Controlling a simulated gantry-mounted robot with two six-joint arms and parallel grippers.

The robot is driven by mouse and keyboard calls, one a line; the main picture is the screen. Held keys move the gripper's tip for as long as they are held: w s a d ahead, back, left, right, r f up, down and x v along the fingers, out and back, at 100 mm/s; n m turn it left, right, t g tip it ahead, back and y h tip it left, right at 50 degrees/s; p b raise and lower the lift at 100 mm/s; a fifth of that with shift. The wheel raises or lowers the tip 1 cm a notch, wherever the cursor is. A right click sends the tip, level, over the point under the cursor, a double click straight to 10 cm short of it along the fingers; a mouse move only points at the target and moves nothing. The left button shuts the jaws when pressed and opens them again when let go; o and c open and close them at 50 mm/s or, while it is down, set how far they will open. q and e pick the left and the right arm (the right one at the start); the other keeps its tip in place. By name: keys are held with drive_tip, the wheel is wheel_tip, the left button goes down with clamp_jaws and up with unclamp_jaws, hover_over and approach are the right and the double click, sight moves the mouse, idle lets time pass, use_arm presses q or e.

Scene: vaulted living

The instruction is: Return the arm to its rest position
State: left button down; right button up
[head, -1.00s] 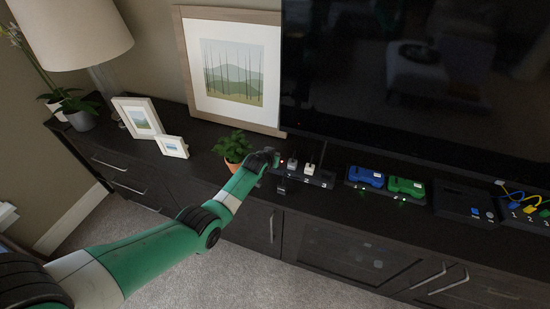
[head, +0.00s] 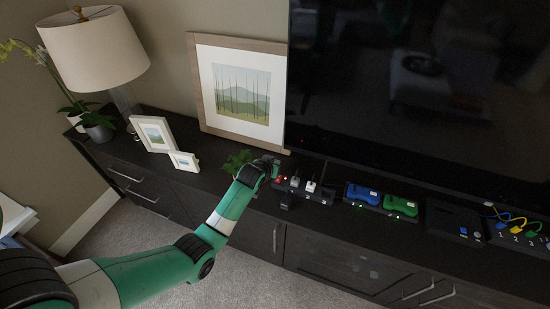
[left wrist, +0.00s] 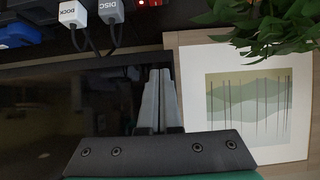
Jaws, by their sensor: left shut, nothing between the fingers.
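My left arm reaches in from the lower left in the head view. Its gripper (head: 275,167) is above the dark cabinet top, between the potted plant and the left end of the power strip. In the left wrist view its two grey fingers (left wrist: 158,100) lie together, shut and empty, and touch nothing that I can see. My right gripper is in neither current view.
A black power strip (head: 318,197) holds plugs, including a white DOCK plug (left wrist: 72,14) and a grey DISC plug (left wrist: 111,12). A leafy plant (head: 237,161), framed picture (head: 205,92), television (head: 420,80), blue device (head: 363,194) and green device (head: 400,205) are nearby.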

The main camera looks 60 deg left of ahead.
use_arm(q)
drive_tip(key=shift+d+r, duration=0.1)
drive_tip(key=shift+d, duration=0.05)
idle(0.5)
